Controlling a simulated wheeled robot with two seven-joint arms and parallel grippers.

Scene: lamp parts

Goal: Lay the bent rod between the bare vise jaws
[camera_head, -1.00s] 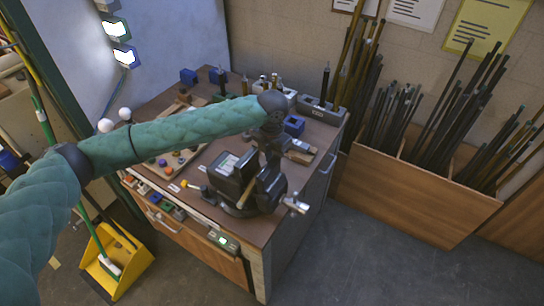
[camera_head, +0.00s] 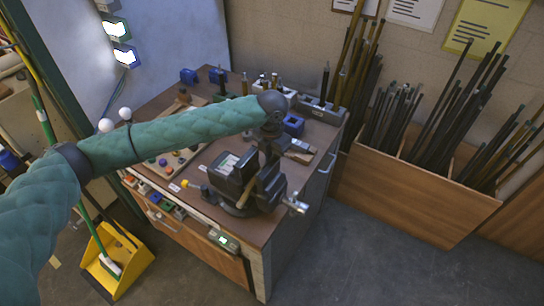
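The dark vise (camera_head: 266,187) stands at the front right of the brown workbench, with a metal handle (camera_head: 297,205) sticking out to its right. A short yellowish strip (camera_head: 245,194) shows at the gap between the jaws. It may be the bent rod, but it is too small to be sure. My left arm reaches across the bench from the left. My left gripper (camera_head: 271,152) points down just above and behind the vise. Its fingertips are dark and partly hidden against the vise, so I cannot tell what they hold. My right gripper is out of view.
A tray with coloured knobs (camera_head: 170,160) lies left of the vise. Blue blocks and tool holders (camera_head: 320,108) line the back of the bench. A wooden bin of dark rods (camera_head: 410,195) stands on the right. The floor in front is clear.

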